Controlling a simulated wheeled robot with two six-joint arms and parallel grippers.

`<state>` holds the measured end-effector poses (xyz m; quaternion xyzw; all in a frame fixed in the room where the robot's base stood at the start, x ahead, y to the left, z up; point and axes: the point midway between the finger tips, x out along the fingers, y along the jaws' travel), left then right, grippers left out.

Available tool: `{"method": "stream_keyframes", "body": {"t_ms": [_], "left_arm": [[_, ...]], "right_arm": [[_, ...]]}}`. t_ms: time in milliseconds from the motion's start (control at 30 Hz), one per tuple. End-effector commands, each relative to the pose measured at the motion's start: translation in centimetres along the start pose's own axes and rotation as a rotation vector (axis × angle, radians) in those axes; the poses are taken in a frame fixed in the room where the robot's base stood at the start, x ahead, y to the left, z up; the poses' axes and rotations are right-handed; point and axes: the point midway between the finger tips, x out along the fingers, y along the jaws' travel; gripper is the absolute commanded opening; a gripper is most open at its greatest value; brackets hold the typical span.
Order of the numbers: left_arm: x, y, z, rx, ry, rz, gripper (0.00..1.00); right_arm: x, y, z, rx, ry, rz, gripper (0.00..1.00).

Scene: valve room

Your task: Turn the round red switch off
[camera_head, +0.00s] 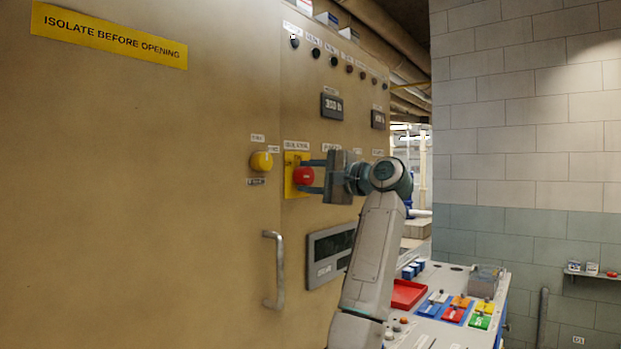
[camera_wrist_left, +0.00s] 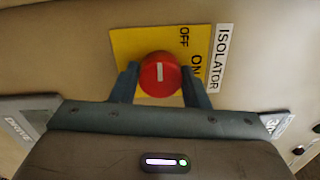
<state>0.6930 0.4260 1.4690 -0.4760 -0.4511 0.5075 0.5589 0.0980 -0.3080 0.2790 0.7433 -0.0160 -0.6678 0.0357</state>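The round red switch (camera_head: 304,176) is on a yellow plate (camera_head: 290,192) on the tan cabinet. In the left wrist view the red switch (camera_wrist_left: 160,76) carries a short white mark, upright in that picture. The plate (camera_wrist_left: 125,45) reads OFF and ON beside an ISOLATOR label. My left gripper (camera_head: 308,176) is at the switch, with one finger on either side of it. Its fingers (camera_wrist_left: 160,84) appear open with narrow gaps to the knob; contact is hard to tell. My right gripper is not in view.
A yellow button (camera_head: 261,161) sits left of the plate. A metal handle (camera_head: 275,270) sticks out lower on the cabinet. A dark slotted panel (camera_head: 330,252) is below the switch. A bench (camera_head: 455,335) with coloured trays stands at lower right, by a block wall (camera_head: 530,150).

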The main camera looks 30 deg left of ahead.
Motion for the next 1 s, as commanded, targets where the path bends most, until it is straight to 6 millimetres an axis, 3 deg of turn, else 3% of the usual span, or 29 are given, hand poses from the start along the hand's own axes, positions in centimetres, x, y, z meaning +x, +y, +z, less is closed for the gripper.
{"method": "stream_keyframes", "body": {"t_ms": [33,100,467,633,800,1000], "left_arm": [[0.0,0.0,0.0,0.0,0.0,0.0,0.51],[0.0,0.0,0.0,0.001,0.0,0.0,0.61],[-0.7,0.1,-0.1,0.001,0.002,0.0,0.61],[-3.5,0.3,-0.1,0.002,0.004,-0.001,0.61],[-6.9,0.3,-0.1,0.001,0.004,0.0,0.61],[-9.9,0.2,-0.1,0.001,0.002,0.001,0.61]], "right_arm": [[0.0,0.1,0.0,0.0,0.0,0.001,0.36],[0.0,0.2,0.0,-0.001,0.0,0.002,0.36],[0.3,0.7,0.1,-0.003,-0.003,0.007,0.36],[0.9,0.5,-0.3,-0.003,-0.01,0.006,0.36],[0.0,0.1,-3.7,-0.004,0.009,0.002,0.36],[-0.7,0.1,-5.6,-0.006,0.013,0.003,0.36]]}}
